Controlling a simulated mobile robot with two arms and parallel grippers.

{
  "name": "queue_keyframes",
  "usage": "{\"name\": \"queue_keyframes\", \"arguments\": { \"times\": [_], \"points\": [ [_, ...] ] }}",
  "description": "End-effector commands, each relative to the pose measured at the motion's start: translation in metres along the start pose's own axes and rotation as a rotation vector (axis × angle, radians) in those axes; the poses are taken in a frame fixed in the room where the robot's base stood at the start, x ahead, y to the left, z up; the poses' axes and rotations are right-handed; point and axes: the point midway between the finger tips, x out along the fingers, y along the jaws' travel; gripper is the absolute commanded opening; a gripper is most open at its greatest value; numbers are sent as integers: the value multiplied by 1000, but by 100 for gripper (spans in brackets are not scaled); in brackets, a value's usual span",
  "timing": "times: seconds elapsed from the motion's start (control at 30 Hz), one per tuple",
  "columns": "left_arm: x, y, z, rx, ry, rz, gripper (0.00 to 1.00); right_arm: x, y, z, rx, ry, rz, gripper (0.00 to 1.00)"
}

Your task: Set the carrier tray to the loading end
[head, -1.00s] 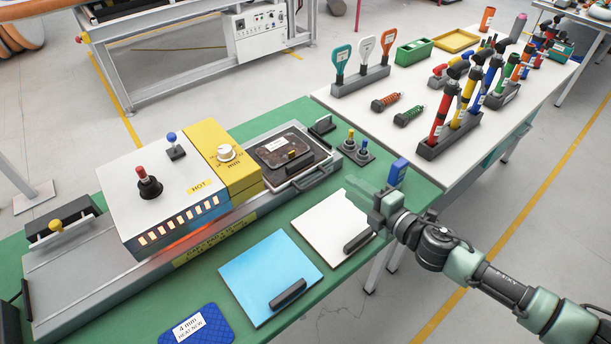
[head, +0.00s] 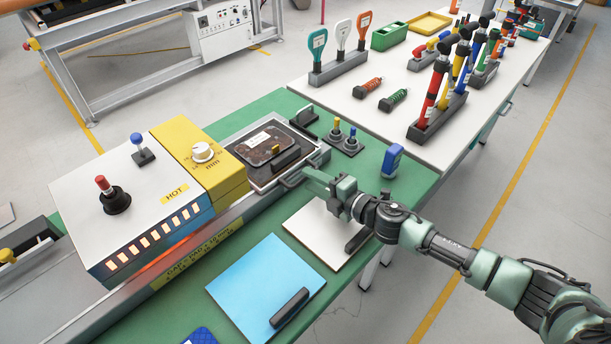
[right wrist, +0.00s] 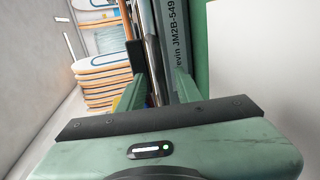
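The carrier tray (head: 318,160) is a shallow metal-rimmed tray at the right end of the heater's bed, beside the yellow housing. My left gripper is not in view.
The heater box (head: 135,190) marked HOT glows at its front slot. A white board (head: 315,232) and a blue board (head: 262,285) lie on the green bench. A blue block (head: 392,160) and small knobbed weights (head: 343,140) stand right of the tray. A white table with tools adjoins behind.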

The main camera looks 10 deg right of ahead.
Motion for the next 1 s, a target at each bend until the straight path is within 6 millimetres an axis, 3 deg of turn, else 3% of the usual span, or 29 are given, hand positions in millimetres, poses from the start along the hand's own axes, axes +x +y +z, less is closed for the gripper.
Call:
{"name": "queue_keyframes", "arguments": {
  "times": [0.2,0.5,0.53,0.63,0.67,1.0],
  "points": [
    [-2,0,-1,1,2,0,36,24,0,0,1,-1,1,34],
    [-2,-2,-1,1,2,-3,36,27,0,0,0,0,0,34],
    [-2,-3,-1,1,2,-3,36,27,0,0,0,0,0,32],
    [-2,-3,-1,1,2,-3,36,27,0,0,0,0,0,4],
    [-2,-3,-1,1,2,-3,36,27,0,0,0,0,0,0],
    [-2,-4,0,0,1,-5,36,27,0,0,0,0,0,0]
  ]
}}
